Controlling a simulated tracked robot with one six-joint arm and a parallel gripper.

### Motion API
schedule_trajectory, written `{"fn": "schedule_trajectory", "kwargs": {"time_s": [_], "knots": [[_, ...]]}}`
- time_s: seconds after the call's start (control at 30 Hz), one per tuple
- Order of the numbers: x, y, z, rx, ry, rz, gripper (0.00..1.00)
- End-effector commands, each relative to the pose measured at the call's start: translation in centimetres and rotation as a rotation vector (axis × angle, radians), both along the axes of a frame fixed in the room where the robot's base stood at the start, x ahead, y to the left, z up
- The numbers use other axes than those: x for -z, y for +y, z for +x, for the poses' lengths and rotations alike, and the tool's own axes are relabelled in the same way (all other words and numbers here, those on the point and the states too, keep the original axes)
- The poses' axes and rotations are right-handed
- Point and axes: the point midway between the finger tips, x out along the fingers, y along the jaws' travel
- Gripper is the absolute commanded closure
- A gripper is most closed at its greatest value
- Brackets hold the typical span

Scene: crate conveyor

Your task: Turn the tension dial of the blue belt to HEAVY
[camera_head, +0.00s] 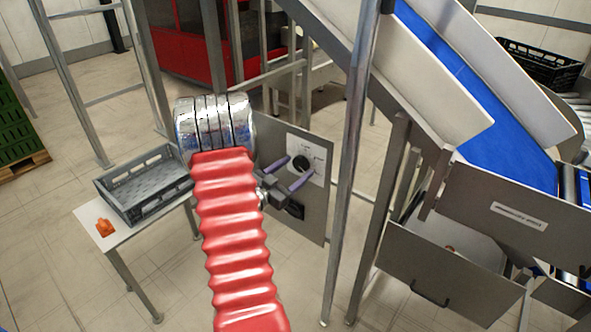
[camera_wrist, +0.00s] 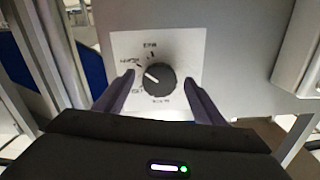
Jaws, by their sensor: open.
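The tension dial, a round black knob (camera_wrist: 159,78), sits on a white label plate (camera_wrist: 190,45) in the wrist view. Its white mark points to the upper left. Small words ring the knob, too blurred to read surely. The dial also shows in the head view (camera_head: 301,163), on a grey panel (camera_head: 315,210). My gripper (camera_head: 298,167) is open, with its purple fingers in front of the panel. In the wrist view my gripper (camera_wrist: 158,80) has one finger on each side of the knob; I cannot tell whether they touch it. The blue belt (camera_head: 465,85) slopes at the right.
A grey crate (camera_head: 140,197) and an orange item (camera_head: 104,228) are on a small table (camera_head: 88,212) at the left. A metal post (camera_head: 348,190) stands right of the panel. A black slot or handle (camera_head: 295,210) sits below the dial. Open floor lies in front.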

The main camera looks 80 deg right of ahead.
Motion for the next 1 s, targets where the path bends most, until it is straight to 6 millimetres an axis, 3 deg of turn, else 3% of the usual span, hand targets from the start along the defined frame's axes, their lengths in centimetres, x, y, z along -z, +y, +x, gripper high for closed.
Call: {"fn": "schedule_trajectory", "kwargs": {"time_s": [0.37,1.0], "knots": [[-0.03,-0.59,-0.27,0.000,-0.001,0.000,0.37],[-0.02,-0.57,-0.27,0.001,0.000,0.000,0.78]]}}
